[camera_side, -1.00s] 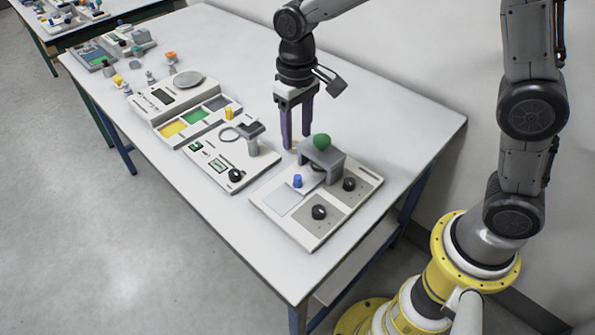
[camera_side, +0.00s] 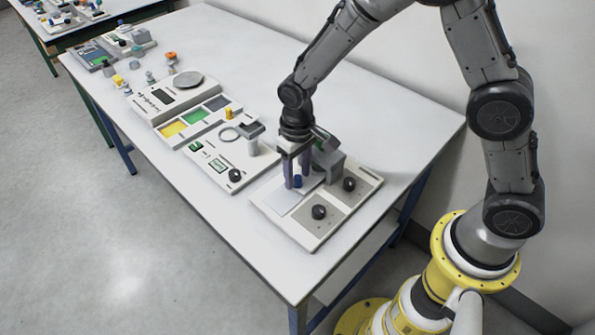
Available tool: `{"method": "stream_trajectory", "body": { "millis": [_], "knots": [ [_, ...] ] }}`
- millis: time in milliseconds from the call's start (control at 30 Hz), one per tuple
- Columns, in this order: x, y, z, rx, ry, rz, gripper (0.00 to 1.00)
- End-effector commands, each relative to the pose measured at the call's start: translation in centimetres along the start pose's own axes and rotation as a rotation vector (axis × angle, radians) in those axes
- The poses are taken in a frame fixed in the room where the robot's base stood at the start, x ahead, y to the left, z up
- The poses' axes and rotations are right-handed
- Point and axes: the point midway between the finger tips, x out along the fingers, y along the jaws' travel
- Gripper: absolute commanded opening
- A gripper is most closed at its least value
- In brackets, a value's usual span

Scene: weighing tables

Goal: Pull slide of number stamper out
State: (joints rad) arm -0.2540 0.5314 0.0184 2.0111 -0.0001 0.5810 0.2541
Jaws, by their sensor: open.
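The number stamper is most likely the panel (camera_side: 330,226) at the near right of the table, with a grey bridge-shaped housing (camera_side: 331,165) and two black knobs. A small blue peg (camera_side: 298,181) stands on it in front of the housing, at a light slide plate (camera_side: 284,202). My gripper (camera_side: 297,184) points down over the panel with its purple fingers open, one on each side of the blue peg. I cannot tell whether the fingers touch it. The green top of the housing is mostly hidden behind my gripper.
The back right of the table (camera_side: 420,110) is clear.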

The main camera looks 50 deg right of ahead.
Motion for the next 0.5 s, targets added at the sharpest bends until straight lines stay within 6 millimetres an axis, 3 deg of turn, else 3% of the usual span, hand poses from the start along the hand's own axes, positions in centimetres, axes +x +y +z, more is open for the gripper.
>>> {"method": "stream_trajectory", "body": {
  "millis": [100,400,500],
  "knots": [
    [-0.02,0.00,0.00,0.000,0.000,0.000,0.52],
    [-0.05,0.00,0.00,0.000,0.000,0.000,0.00],
    [-0.06,0.00,-0.01,0.000,0.000,0.000,0.00]
  ]
}}
